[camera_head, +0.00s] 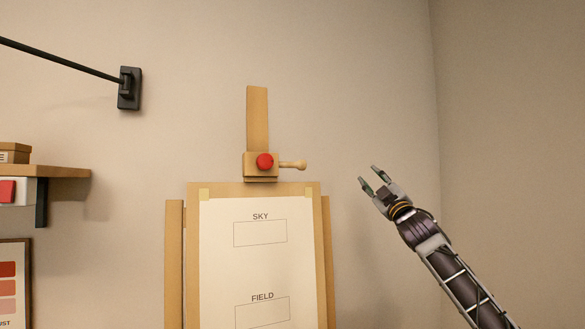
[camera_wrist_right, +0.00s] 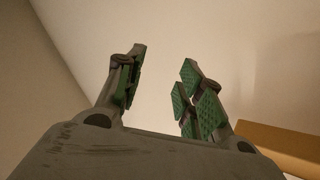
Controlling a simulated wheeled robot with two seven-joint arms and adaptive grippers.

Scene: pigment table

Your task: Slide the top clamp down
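The top clamp (camera_head: 251,168) is a wooden block with a red knob (camera_head: 264,161) on its front and a wooden peg handle (camera_head: 293,165) pointing right. It sits on the easel's upright mast (camera_head: 257,115), just above the top edge of the drawing board (camera_head: 260,189). My right gripper (camera_head: 370,178) is open and empty, to the right of the handle and apart from it. In the right wrist view, the same gripper (camera_wrist_right: 158,85) has its green-padded fingers spread with nothing between them. My left gripper is not in view.
A paper sheet (camera_head: 225,280) marked SKY and FIELD is on the board. A wall shelf (camera_head: 60,171) is at the left. A black wall bracket (camera_head: 130,88) with a rod is at the upper left. The space between handle and gripper is clear.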

